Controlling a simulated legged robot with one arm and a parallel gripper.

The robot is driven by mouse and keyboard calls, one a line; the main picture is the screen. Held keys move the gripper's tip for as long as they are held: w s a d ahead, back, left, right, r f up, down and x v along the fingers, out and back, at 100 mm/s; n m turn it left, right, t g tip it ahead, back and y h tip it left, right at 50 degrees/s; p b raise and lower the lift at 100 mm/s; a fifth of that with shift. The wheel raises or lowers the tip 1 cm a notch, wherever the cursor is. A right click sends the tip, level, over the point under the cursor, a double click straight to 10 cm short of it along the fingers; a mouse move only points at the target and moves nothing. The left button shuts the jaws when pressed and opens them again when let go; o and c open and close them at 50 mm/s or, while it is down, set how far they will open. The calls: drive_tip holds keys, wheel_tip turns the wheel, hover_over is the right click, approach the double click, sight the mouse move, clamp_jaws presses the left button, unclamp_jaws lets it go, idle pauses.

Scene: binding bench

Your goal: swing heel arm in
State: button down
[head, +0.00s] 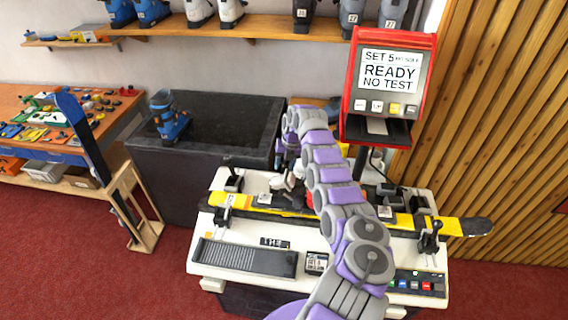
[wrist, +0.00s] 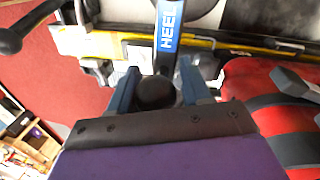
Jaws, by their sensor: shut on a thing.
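The heel arm (wrist: 168,28) shows in the wrist view as a bar with a blue HEEL label, with a round black knob (wrist: 156,93) at its near end. My gripper (wrist: 157,80) has its two blue fingers on either side of this knob and is shut on it. The heel arm crosses the yellow-edged ski (wrist: 110,43) in the wrist view. In the head view the yellow and black ski (head: 405,220) lies across the white bench (head: 210,255). My own arm hides the middle of the bench, and I cannot make out the heel arm there.
A red-framed screen (head: 391,75) reading READY NO TEST stands behind the bench. Black clamp levers (head: 430,240) stand near the ski's ends. A large red and black part (wrist: 275,110) is right of my gripper. A dark counter (head: 240,120) holds a blue boot (head: 170,118).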

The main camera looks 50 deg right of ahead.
drive_tip(key=shift+w+d+r, duration=0.1)
drive_tip(key=c, duration=0.9)
unclamp_jaws()
drive_tip(key=shift+o, duration=1.1)
drive_tip(key=shift+w+d+f, duration=0.1)
drive_tip(key=shift+d+f, duration=0.1)
drive_tip(key=shift+d, duration=0.15)
drive_tip(key=shift+r, duration=0.35)
wheel_tip(320, 180, up, 11)
drive_tip(key=s+d, duration=0.1)
drive_tip(key=d, duration=0.1)
drive_tip(key=shift+s, duration=0.25)
drive_tip(key=shift+a+f, duration=0.1)
